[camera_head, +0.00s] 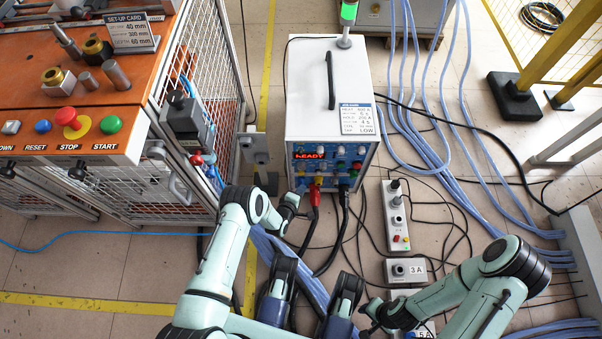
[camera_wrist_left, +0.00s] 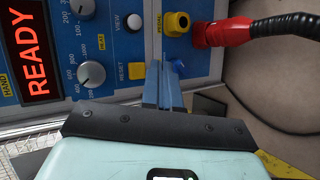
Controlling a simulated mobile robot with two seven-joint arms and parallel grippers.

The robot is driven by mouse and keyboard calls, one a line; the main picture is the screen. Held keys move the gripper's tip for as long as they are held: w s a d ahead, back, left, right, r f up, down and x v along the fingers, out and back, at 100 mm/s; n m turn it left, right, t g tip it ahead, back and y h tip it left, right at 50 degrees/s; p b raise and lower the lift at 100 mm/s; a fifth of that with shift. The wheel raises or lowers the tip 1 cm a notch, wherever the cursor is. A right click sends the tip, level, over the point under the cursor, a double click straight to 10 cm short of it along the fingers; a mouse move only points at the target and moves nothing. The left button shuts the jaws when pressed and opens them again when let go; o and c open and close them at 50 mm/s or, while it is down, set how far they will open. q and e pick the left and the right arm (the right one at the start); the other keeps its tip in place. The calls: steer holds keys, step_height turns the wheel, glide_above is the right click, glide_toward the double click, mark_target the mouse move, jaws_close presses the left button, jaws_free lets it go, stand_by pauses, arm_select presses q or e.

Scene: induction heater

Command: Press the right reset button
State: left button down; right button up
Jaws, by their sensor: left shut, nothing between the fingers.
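The heater's front panel (camera_head: 345,165) faces my left arm in the head view and is blue, with a red READY display (camera_wrist_left: 35,55). In the left wrist view the panel appears turned sideways. A square yellow button (camera_wrist_left: 136,71) beside the label RESET sits just left of my fingers. My left gripper (camera_wrist_left: 164,75) is shut and empty, its blue fingers pointing at the panel. I cannot tell whether the fingertips touch it. The left gripper also shows small at the panel in the head view (camera_head: 301,193). My right gripper (camera_head: 374,312) is low in the head view, its fingers unclear.
A red plug with a black cable (camera_wrist_left: 225,32) and a yellow PEDAL socket (camera_wrist_left: 177,23) are close right of my fingers. A blue RESET button (camera_head: 43,127) is on the orange console (camera_head: 130,60) at left. Cables and small boxes (camera_head: 396,215) cover the floor.

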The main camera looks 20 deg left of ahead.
arm_select(q)
steer(key=shift+s+d+p, duration=0.3)
steer(key=shift+s, duration=0.65)
